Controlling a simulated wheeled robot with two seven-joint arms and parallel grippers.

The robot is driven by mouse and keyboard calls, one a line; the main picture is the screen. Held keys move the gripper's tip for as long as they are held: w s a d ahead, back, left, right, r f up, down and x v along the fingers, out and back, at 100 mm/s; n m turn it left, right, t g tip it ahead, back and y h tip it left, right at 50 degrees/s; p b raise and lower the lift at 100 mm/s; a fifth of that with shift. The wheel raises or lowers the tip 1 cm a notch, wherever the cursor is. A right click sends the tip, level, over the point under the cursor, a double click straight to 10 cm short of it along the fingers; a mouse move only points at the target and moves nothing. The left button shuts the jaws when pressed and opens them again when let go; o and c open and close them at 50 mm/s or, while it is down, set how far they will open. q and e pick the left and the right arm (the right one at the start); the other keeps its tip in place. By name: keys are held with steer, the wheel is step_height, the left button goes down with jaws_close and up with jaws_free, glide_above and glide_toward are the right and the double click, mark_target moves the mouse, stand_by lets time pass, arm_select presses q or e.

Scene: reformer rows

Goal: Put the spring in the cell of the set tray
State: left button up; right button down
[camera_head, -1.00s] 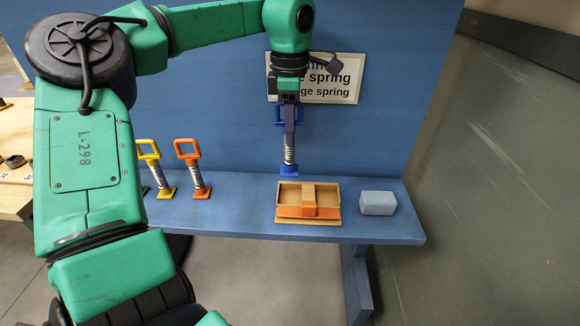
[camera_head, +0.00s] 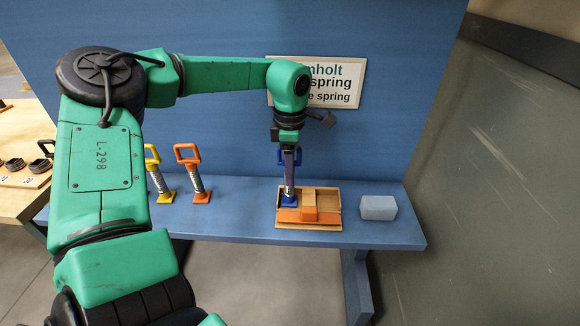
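The blue spring (camera_head: 289,198) has a blue loop handle, a silver coil and a blue foot. My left gripper (camera_head: 291,160) points down and is shut on it near the handle, partly hiding the handle and coil. The spring is upright, its foot at the left cell of the set tray (camera_head: 332,225). The tray is light wood with an orange front strip and an orange block in the middle. I cannot tell whether the foot touches the tray floor. My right gripper is not in view.
An orange spring (camera_head: 198,183) and a yellow spring (camera_head: 159,181) stand left on the blue bench (camera_head: 240,215). A pale blue block (camera_head: 378,207) lies right of the tray. A sign (camera_head: 340,85) hangs on the wall behind. A wooden table (camera_head: 22,200) stands at the left.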

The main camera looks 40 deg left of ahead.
arm_select(q)
steer(key=shift+r, duration=0.1)
steer(key=shift+w+r, duration=0.1)
steer(key=shift+r, duration=0.25)
step_height(320, 180, up, 11)
steer(key=shift+r+b, duration=0.1)
steer(key=shift+b, duration=0.2)
